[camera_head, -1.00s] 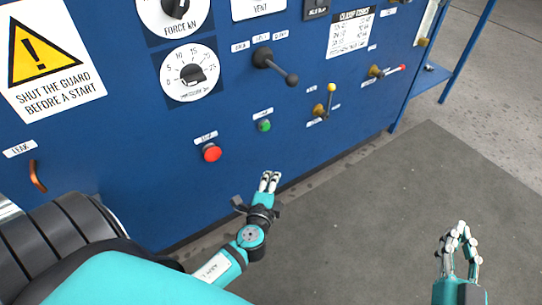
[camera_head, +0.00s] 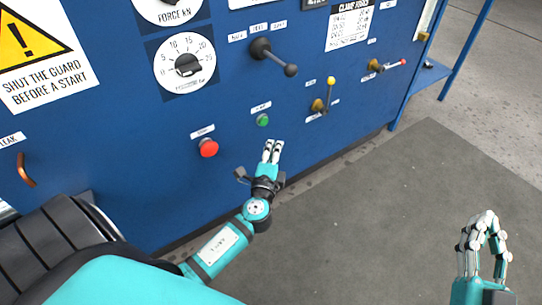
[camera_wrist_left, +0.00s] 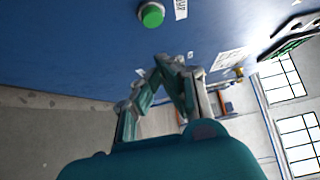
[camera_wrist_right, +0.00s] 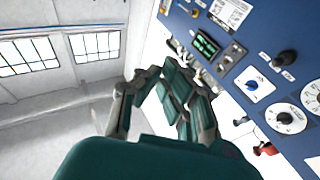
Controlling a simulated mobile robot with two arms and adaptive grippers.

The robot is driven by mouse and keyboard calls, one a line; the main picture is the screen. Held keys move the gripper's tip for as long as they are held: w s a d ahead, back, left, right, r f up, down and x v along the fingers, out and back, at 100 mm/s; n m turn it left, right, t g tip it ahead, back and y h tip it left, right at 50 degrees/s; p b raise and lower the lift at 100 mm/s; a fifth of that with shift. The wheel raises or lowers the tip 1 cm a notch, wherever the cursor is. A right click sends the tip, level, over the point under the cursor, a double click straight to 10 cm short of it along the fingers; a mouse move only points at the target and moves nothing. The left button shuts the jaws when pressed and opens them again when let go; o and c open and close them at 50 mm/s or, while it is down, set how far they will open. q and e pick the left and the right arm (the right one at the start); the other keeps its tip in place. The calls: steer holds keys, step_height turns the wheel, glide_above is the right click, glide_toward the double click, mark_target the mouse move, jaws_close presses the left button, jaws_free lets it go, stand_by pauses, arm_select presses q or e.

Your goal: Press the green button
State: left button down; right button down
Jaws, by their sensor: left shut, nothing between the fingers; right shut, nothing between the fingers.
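The green button (camera_head: 263,119) sits on the blue panel under a small white label, up and right of the red button (camera_head: 208,148). My left gripper (camera_head: 272,146) is shut and empty, its fingertips just below the green button in the head view. In the left wrist view the green button (camera_wrist_left: 151,14) is at the top, apart from and above the shut fingers (camera_wrist_left: 168,62). My right gripper (camera_head: 484,222) is shut and empty at the lower right of the head view, well away from the panel. It also shows in the right wrist view (camera_wrist_right: 160,75).
The blue panel (camera_head: 120,120) bears a black lever (camera_head: 274,57), a yellow-knobbed valve (camera_head: 320,104), a red-tipped valve (camera_head: 378,66) and a dial (camera_head: 186,64). A copper handle (camera_head: 27,170) sticks out at left. Grey floor matting (camera_head: 390,200) lies clear at right.

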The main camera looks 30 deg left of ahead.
mark_target(264, 121)
arm_select(q)
steer(key=w+a, duration=0.5)
steer(key=shift+w+a, duration=0.2)
steer(key=shift+w, duration=0.05)
arm_select(e)
steer(key=shift+s+r+t+y, duration=0.25)
steer(key=shift+r+t, duration=0.1)
steer(key=shift+r, duration=0.25)
steer(key=shift+s+r+t+y, duration=0.2)
steer(key=shift+r+t, duration=0.15)
steer(key=shift+r, duration=0.2)
